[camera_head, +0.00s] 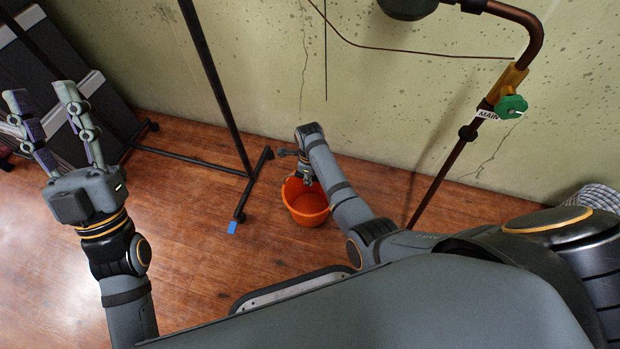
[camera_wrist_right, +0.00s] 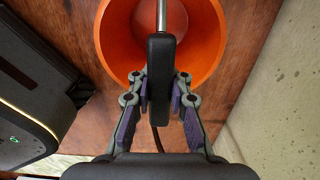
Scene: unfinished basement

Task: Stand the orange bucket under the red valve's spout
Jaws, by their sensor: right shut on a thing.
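The orange bucket (camera_head: 308,208) is upright below my right gripper (camera_head: 304,172), close to the wall. It looks empty; I cannot tell whether its base touches the floor. In the right wrist view my right gripper (camera_wrist_right: 160,90) is shut on a black grip (camera_wrist_right: 160,55), which looks like the bucket's handle. A metal rod runs from the grip over the bucket (camera_wrist_right: 115,40). My left gripper (camera_head: 43,95) is open and empty at the left. No red valve shows; a green valve (camera_head: 511,107) sits on a copper pipe beside a "MAIN" label.
A dark metal stand (camera_head: 218,95) with feet on the floor is left of the bucket. Blue tape (camera_head: 232,227) lies by its foot. A coiled grey hose (camera_head: 600,197) lies at the right. Dark panels (camera_head: 45,60) lean at the left. Open wooden floor (camera_head: 190,270) lies in between.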

